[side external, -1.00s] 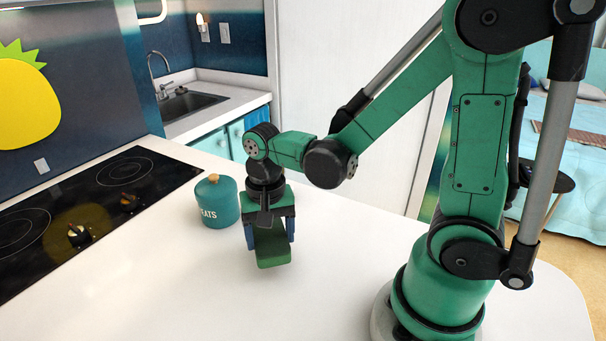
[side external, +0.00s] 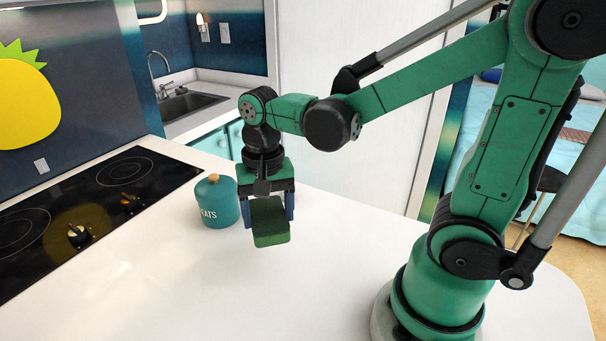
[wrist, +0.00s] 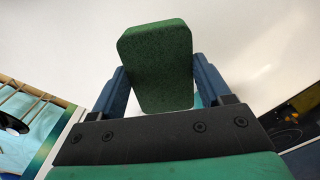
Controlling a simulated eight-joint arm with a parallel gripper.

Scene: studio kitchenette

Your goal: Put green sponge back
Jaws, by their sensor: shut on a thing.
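The green sponge (side external: 270,222) is a dark green block held over the white counter, just right of the teal canister. My gripper (side external: 268,218) points down and is shut on it, with a blue finger on each side. In the wrist view the sponge (wrist: 157,66) sits between the two blue fingers of my gripper (wrist: 160,90), its far end sticking out past the fingertips. The sponge looks clear of the counter, though its exact height is hard to tell.
The teal canister (side external: 217,203) with a wooden knob stands close beside my gripper. A black cooktop (side external: 85,205) with knobs lies to the left. A sink (side external: 190,103) is at the back. The white counter (side external: 180,285) is clear in front.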

